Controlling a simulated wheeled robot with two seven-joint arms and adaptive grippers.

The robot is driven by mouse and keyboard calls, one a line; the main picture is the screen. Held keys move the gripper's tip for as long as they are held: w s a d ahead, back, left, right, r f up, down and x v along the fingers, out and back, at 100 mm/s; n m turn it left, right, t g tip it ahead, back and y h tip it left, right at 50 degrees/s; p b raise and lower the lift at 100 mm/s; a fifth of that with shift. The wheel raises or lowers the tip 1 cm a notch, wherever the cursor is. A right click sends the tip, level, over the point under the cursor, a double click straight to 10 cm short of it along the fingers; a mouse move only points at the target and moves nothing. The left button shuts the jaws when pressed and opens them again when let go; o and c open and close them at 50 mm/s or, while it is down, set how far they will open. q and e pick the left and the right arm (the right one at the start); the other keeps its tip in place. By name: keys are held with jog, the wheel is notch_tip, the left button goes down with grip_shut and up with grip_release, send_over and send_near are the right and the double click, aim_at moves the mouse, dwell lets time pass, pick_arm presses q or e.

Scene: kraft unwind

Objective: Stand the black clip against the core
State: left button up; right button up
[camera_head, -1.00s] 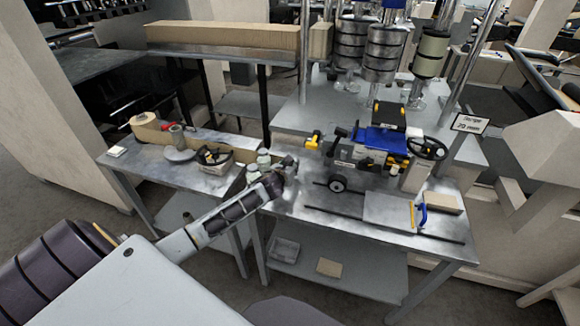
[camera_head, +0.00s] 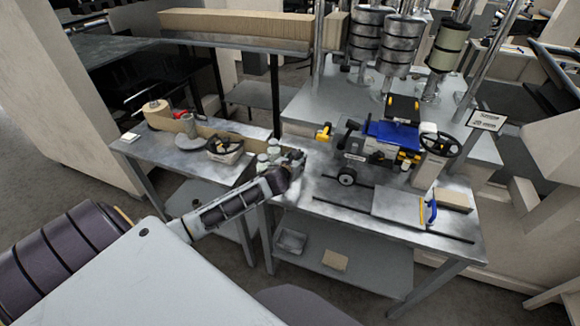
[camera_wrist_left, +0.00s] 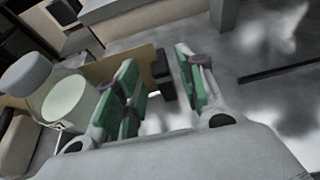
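My left gripper (camera_head: 291,161) is over the left edge of the machine table, just right of several pale jars (camera_head: 263,161). In the left wrist view, its green-padded fingers (camera_wrist_left: 160,88) stand apart. A small black block, which looks like the black clip (camera_wrist_left: 161,72), shows in the gap between the fingers, near their tips. I cannot tell whether either finger touches it. In the head view the clip is hidden by the gripper. I cannot tell for certain which thing is the core; a brown kraft roll (camera_head: 156,112) lies on the left bench. My right gripper is not in view.
A pale-topped jar (camera_wrist_left: 66,101) is close left of the fingers in the left wrist view. The blue machine (camera_head: 392,135) and a grey plate with a blue handle (camera_head: 400,207) take up the table's middle and right. The table's front strip (camera_head: 335,213) is mostly clear.

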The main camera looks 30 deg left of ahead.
pick_arm(q)
jog(key=v, duration=0.8)
jog(key=shift+o, duration=0.4)
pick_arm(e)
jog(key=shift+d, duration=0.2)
